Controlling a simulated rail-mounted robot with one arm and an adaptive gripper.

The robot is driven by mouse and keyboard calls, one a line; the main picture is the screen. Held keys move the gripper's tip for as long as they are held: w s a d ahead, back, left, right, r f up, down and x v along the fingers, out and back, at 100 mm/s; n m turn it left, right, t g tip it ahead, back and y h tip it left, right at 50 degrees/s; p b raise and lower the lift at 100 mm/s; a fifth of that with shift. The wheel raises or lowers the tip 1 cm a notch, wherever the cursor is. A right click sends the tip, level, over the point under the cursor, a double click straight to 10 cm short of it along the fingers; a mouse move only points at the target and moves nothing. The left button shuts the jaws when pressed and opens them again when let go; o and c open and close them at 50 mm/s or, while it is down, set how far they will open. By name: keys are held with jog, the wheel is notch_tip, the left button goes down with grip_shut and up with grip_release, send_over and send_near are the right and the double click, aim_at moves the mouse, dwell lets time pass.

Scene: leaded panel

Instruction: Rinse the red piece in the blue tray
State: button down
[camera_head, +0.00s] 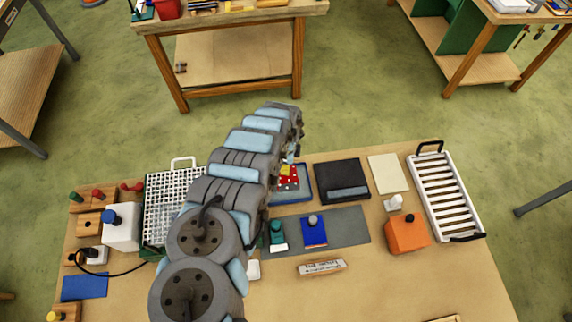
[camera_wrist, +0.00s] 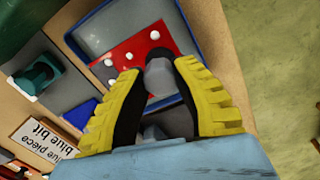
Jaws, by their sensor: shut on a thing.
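The red piece (camera_wrist: 130,58) is a flat red plate with white dots and a grey knob (camera_wrist: 160,78). My gripper (camera_wrist: 158,70) is shut on this knob, with one yellow finger on each side. The plate is within the outline of the blue tray (camera_wrist: 185,30) in the wrist view; whether it touches the tray floor I cannot tell. In the head view the red piece (camera_head: 288,182) shows at the blue tray (camera_head: 306,186), just right of my arm. My arm hides the tray's left part, and my gripper (camera_head: 287,168) is mostly hidden there.
A grey mat (camera_head: 345,228) in front holds a blue piece (camera_head: 314,232) and a teal-knobbed piece (camera_head: 277,236). A black pad (camera_head: 335,170) lies right of the tray. An orange block (camera_head: 407,234) and white rack (camera_head: 446,195) stand further right; a white grid (camera_head: 170,205) is left.

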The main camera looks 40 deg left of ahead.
jog(key=shift+f+b, duration=1.75)
jog(key=shift+f, duration=0.7)
jog(key=shift+f, duration=0.3)
jog(key=shift+s+a, duration=0.25)
jog(key=shift+s, duration=0.05)
jog(key=shift+w+d+b, duration=0.45)
jog(key=shift+w+d, duration=0.05)
jog(key=shift+w, duration=0.15)
dwell(0.6)
jog(key=shift+s+a, duration=0.25)
jog(key=shift+s, duration=0.1)
dwell(0.6)
jog(key=shift+r+p, duration=0.2)
jog(key=shift+p, duration=0.1)
dwell(0.9)
jog(key=shift+r+p, duration=1.65)
jog(key=shift+r, duration=0.75)
